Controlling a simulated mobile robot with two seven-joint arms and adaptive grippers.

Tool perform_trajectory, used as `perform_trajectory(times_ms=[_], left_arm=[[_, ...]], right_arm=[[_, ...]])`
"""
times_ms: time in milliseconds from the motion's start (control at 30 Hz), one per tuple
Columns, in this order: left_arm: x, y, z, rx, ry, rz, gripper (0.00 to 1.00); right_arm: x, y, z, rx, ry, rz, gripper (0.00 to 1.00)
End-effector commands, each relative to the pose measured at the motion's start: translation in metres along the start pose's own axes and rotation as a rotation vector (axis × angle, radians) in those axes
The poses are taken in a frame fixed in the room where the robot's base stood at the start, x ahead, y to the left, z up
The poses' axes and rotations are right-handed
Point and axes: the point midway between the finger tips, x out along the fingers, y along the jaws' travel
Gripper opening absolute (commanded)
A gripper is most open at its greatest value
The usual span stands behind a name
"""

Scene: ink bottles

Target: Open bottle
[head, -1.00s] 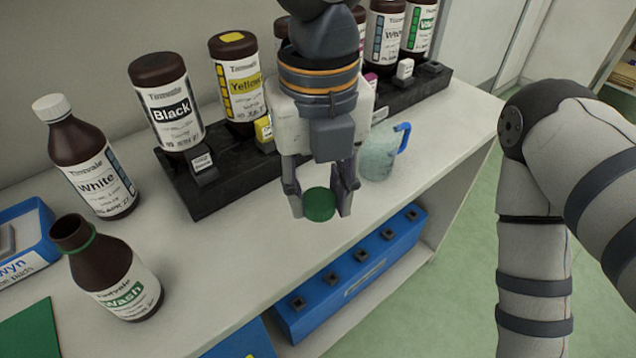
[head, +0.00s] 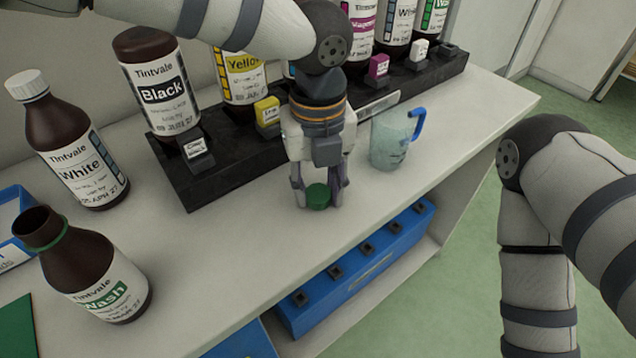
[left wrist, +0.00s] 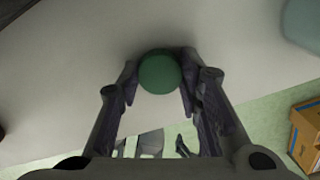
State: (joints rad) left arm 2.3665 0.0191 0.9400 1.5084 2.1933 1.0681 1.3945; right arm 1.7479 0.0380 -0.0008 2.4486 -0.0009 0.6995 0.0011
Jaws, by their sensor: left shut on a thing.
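A brown Wash bottle (head: 95,272) stands upright on the counter at the lower left in the head view. Its mouth is open, with a green ring around the neck and no cap on it. My left gripper (head: 319,198) points down near the counter's front edge, shut on a green cap (head: 318,200). The cap also shows between the fingertips in the left wrist view (left wrist: 159,72). It is at or just above the counter surface; I cannot tell if it touches. A brown White bottle (head: 75,150) with a white cap stands behind the Wash bottle. My right gripper is not in view.
A black rack (head: 225,175) with several ink bottles, including Black (head: 163,90), runs along the back. A clear jug with a blue handle (head: 392,140) stands right of my left gripper. A blue holder (head: 365,268) sits on the shelf below. The counter between Wash bottle and gripper is clear.

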Motion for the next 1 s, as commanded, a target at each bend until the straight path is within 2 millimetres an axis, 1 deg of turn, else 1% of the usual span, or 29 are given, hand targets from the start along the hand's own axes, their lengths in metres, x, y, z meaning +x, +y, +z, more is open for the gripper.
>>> perform_trajectory(times_ms=[33,67,100,133,400,467,567,700,800,900,1000], left_arm=[[0.001,0.0,0.0,0.0,0.0,0.0,0.0],[0.001,0.0,0.0,0.0,0.0,0.0,0.37],[0.001,0.0,0.0,0.0,0.0,0.0,0.46],[0.001,0.0,0.0,0.0,0.0,0.0,0.53],[0.001,0.0,0.0,0.0,0.0,0.0,0.53],[-0.001,0.0,0.0,0.0,0.0,0.0,0.53],[-0.02,0.0,0.001,-0.001,-0.004,-0.002,0.53],[-0.061,0.0,0.001,-0.002,-0.007,-0.003,0.53],[-0.088,0.0,0.001,-0.001,-0.006,-0.002,0.53],[-0.107,0.0,0.0,-0.001,-0.003,-0.002,0.53],[-0.118,0.0,0.0,-0.001,-0.001,0.0,0.53]], right_arm=[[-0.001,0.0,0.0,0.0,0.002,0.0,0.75],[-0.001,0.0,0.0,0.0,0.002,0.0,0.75],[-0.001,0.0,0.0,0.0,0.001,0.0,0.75],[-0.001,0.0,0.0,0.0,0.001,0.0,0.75],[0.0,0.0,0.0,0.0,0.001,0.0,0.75],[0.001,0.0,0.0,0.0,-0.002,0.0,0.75],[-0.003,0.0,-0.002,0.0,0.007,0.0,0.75],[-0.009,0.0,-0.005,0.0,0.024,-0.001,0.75],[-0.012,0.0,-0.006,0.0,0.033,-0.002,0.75],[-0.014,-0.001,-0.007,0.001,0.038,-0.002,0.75],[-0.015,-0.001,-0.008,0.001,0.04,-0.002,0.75]])
